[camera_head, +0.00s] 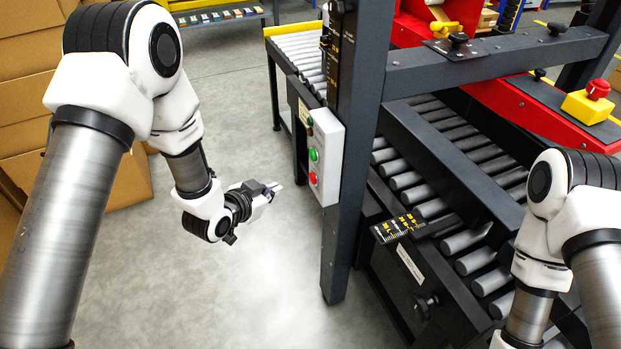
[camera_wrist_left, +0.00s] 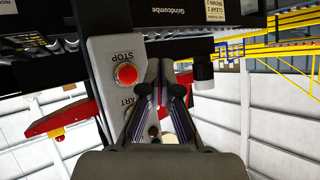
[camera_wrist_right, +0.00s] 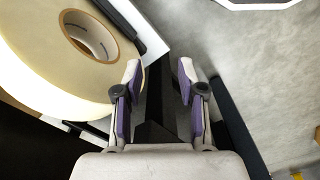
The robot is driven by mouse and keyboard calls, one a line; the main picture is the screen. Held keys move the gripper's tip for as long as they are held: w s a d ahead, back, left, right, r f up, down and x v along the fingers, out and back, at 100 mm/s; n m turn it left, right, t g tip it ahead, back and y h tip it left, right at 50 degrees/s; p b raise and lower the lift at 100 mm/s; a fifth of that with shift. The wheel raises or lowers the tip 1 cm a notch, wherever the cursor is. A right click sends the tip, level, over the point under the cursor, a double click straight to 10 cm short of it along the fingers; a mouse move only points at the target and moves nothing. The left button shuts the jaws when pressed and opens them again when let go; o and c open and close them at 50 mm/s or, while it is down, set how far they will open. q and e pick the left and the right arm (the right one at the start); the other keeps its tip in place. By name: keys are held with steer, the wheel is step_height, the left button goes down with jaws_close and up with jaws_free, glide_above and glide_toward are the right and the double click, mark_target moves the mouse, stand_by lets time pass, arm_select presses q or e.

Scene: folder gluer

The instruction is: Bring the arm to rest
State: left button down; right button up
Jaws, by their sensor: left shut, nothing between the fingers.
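My left arm reaches in from the left in the head view. Its gripper (camera_head: 274,188) is shut and empty, in the air left of the grey control box (camera_head: 333,150) and apart from it. In the left wrist view the shut fingers (camera_wrist_left: 162,75) point toward the same box, beside its red STOP button (camera_wrist_left: 125,74). The START label shows below, and the lower buttons are partly hidden behind the fingers. My right gripper (camera_wrist_right: 160,75) is open and empty in the right wrist view. It is out of frame in the head view.
The folder gluer's dark post (camera_head: 352,200) and roller bed (camera_head: 430,180) fill the middle and right. A large tape roll (camera_wrist_right: 75,60) is close beside my right gripper's left finger. Cardboard boxes (camera_head: 130,180) stand behind my left arm. Open floor (camera_head: 230,270) lies left of the machine.

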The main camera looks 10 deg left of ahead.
stand_by(0.6)
arm_select(q)
steer(key=s+a+f+n+g+y, duration=0.3)
steer(key=s+f+g, duration=0.5)
steer(key=s+f, duration=1.35)
steer(key=s+a+r+n+g, duration=0.1)
steer(key=s+a+n+g, duration=0.15)
steer(key=s, duration=0.75)
step_height(320, 180, up, 13)
steer(key=s+n+g+p, duration=0.1)
steer(key=p, duration=1.1)
steer(key=shift+s+d+y+p, duration=0.2)
steer(key=shift+s+y+p, duration=0.1)
steer(key=shift+y, duration=0.1)
